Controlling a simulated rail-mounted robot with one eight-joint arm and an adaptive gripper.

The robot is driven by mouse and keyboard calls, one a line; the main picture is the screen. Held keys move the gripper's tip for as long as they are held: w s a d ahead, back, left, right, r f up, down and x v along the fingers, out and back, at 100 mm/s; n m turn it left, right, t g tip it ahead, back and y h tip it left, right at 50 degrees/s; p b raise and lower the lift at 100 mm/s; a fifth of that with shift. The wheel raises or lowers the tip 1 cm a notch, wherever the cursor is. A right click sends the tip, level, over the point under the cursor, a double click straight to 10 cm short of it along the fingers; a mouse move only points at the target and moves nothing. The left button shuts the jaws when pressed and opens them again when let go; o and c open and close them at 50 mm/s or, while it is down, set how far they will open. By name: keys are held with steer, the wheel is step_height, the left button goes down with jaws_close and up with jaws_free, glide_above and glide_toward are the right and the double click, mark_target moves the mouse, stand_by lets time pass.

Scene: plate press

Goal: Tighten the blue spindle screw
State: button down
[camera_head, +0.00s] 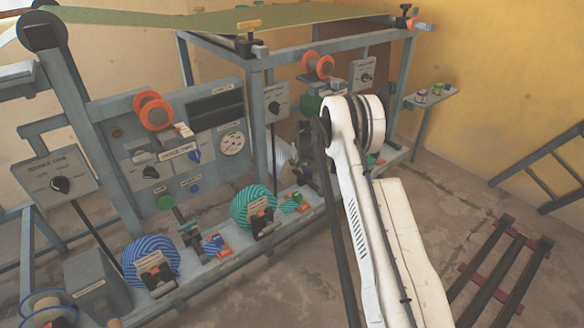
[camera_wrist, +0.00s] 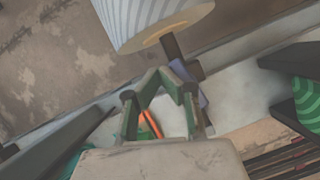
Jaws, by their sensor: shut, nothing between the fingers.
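In the head view a small blue piece with orange parts (camera_head: 215,244), likely the blue spindle screw, sits on the machine's lower rail, right of a blue-striped roll (camera_head: 151,256). In the wrist view my gripper (camera_wrist: 165,75) is shut and empty, below a white striped roll (camera_wrist: 150,22) and its dark spindle end (camera_wrist: 172,46). A bluish-purple piece (camera_wrist: 203,97) shows just behind the right finger, partly hidden; I cannot tell if it touches. In the head view my gripper is hidden behind my white arm.
A green-striped roll (camera_head: 253,208) with a small green-and-orange piece (camera_head: 294,203) stands on the same rail. A control panel (camera_head: 190,140) with a gauge rises behind. A dark rack (camera_head: 505,265) stands on the floor at right. Open floor lies in front of the rail.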

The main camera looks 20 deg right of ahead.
steer(key=shift+w+d+m+h, duration=0.2)
steer(key=shift+m+h, duration=0.1)
steer(key=shift+m, duration=0.3)
stand_by(0.3)
